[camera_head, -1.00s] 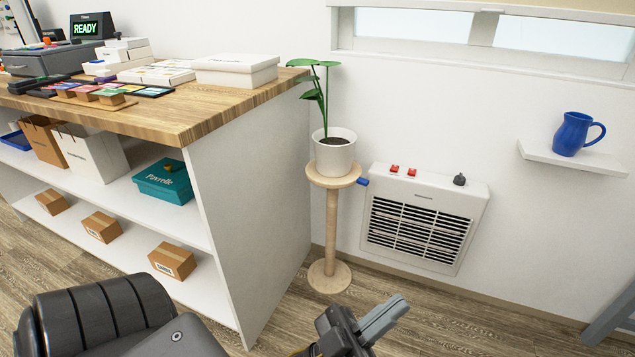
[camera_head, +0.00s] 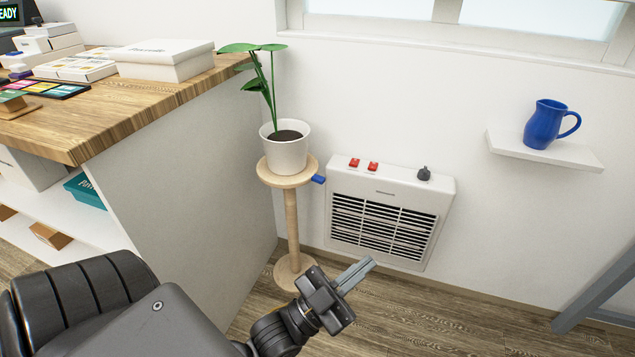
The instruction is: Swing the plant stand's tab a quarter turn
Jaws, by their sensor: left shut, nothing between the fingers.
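The wooden plant stand (camera_head: 291,228) stands between the counter's end panel and the wall heater. Its round top carries a white pot (camera_head: 287,154) with a green plant (camera_head: 267,88). The blue tab (camera_head: 318,179) sticks out from the right side of the stand's top, toward the heater. My left gripper (camera_head: 368,264) is shut and empty. In the picture it is below and to the right of the tab, in front of the heater's lower part, and apart from the tab. The gripper's body covers a little of the stand's round base. My right gripper is not in view.
A white wall heater (camera_head: 390,190) with red switches and a dark knob is close to the right of the tab. The counter (camera_head: 150,105) with boxes is at left. A blue jug (camera_head: 546,124) stands on a wall shelf (camera_head: 500,147). Floor at lower right is mostly clear.

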